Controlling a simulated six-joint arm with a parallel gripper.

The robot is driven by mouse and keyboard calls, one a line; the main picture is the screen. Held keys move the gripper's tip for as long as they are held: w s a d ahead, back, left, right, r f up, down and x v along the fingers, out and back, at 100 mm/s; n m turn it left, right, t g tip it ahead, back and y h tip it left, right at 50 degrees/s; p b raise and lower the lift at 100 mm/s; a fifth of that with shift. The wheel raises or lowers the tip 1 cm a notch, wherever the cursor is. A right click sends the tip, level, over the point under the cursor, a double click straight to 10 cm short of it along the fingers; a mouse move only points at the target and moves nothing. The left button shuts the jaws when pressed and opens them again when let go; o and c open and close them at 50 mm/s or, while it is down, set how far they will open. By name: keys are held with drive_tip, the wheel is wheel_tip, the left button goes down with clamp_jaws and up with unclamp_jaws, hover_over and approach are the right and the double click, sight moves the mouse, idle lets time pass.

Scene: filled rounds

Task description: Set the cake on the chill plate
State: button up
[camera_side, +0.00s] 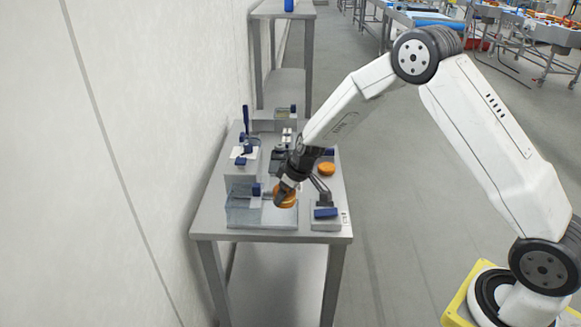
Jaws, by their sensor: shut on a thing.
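My gripper (281,187) is shut on a round orange-brown cake (288,199), which looks tilted in its dark fingers. The cake is over the right part of a flat grey-blue metal block (246,217) at the near left of the table, which looks like the chill plate. I cannot tell from this view whether the cake touches the plate. The fingers hide part of the cake.
A second orange round (326,169) lies at the table's right side. A small stand with a blue block (326,213) is at the near right corner. White and blue fixtures (243,150) stand at the left on the metal table (215,227), close to the wall.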

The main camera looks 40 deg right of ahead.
sight(282, 213)
drive_tip(key=shift+w+f, duration=0.5)
drive_tip(key=shift+f, duration=0.05)
drive_tip(key=shift+w+f, duration=0.25)
drive_tip(key=shift+f, duration=1.55)
drive_tip(key=shift+f, duration=0.15)
drive_tip(key=o, duration=0.5)
drive_tip(key=shift+r, duration=0.2)
drive_tip(key=shift+v, duration=6)
